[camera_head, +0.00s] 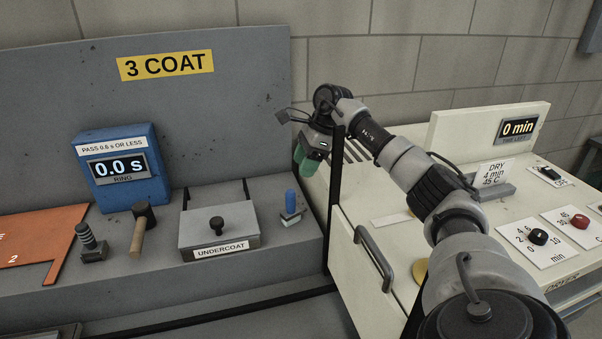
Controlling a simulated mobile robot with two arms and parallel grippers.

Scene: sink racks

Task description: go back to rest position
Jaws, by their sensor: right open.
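My right arm comes in from the lower right and reaches up and to the left. My right gripper (305,161), with green fingertips pointing down, is open and shows nothing between its fingers. It hangs in the air near the gap between the grey bench and the cream dryer, above and right of a blue-topped peg (291,203). My left arm and gripper are out of view.
The grey bench (270,262) holds a blue ring timer (140,189) reading 0.0 s, a mallet (140,228), a knobbed peg (92,244), an UNDERCOAT box (190,235) and an orange plate (50,225). The dryer (350,218) has a handle (374,258) and several dials.

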